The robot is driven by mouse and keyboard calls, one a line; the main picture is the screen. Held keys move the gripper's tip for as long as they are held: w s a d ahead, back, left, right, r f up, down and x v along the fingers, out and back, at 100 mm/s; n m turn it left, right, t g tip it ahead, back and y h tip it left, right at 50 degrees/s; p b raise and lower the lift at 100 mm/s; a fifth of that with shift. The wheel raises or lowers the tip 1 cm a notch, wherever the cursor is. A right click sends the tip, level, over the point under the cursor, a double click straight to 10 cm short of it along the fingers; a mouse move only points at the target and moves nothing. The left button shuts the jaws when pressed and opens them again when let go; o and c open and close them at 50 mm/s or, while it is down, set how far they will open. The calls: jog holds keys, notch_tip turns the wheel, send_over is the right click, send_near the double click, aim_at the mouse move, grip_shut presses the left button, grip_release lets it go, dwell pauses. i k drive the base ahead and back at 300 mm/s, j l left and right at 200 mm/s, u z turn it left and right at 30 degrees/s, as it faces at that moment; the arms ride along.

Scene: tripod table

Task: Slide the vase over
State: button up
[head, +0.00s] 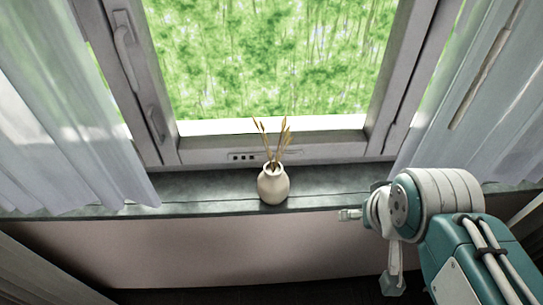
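A small cream vase (272,187) stands upright on the grey window sill, near the middle of the head view. Several dry tan stalks (279,143) stick up out of its neck. My gripper (369,249) is at the right, in front of the sill, clear of the vase. One pale finger points left towards the vase and the other hangs down, so it looks open, with nothing between the fingers. My arm's wrist hides part of the sill behind it.
The stone sill (220,187) is bare on both sides of the vase. A window frame (240,150) rises behind it. White curtains hang at the left (75,130) and right (465,90), reaching down to the sill. The sill's front edge drops to a plain wall.

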aim_at(273, 182)
jog(key=i+j+u, duration=0.15)
jog(key=u, duration=0.2)
jog(key=i+j+u, duration=0.1)
jog(key=u, duration=0.25)
jog(key=i, duration=0.1)
